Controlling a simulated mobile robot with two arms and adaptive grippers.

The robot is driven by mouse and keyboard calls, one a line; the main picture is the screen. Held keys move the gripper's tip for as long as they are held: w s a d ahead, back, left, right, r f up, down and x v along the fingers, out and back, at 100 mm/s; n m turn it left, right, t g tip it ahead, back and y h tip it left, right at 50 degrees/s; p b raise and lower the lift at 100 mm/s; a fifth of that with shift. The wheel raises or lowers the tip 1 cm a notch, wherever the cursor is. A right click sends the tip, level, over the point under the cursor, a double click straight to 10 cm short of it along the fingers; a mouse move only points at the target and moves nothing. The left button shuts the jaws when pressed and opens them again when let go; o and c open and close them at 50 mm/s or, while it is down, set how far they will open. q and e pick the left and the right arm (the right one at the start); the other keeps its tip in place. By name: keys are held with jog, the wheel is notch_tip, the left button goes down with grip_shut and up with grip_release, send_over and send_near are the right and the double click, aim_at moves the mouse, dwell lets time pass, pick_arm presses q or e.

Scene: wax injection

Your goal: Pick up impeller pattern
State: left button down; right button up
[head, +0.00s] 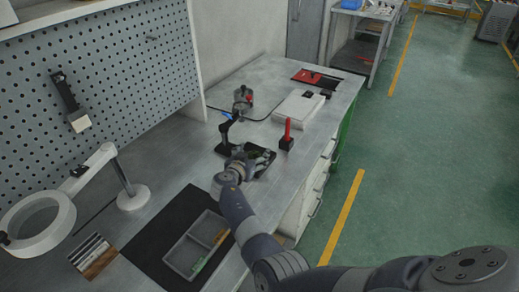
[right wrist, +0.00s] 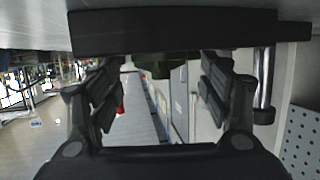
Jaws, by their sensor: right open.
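My right gripper (head: 260,158) is over the workbench, beside a small dark stand with a blue part (head: 226,127). In the right wrist view my right gripper (right wrist: 160,88) is open, its two fingers apart. A small dark green piece (right wrist: 154,65) shows between the fingers near a dark bar (right wrist: 190,32); it may be the impeller pattern, but its shape is mostly hidden. I cannot tell whether the fingers touch it. In the head view the gripper and arm hide this spot. My left gripper is not in view.
A red-handled tool in a black block (head: 287,138) stands just right of the gripper. A grey divided tray (head: 187,268) lies on a black mat (head: 155,235) nearer. A ring lamp (head: 40,226) stands left. A white box (head: 298,108) and red mat (head: 303,75) lie farther back.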

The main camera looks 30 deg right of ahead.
jog(key=shift+s+a+f, duration=0.1)
jog(key=shift+s+a, duration=0.15)
jog(key=shift+a, duration=0.05)
jog(key=shift+a+r, duration=0.2)
jog(key=shift+r, duration=0.1)
jog(key=c, duration=1)
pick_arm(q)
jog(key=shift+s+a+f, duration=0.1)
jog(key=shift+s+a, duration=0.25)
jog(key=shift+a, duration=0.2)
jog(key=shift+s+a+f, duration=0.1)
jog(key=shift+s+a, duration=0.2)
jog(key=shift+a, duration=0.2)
pick_arm(e)
jog(key=shift+d+f, duration=0.1)
jog(key=shift+d, duration=0.05)
jog(key=shift+c, duration=0.4)
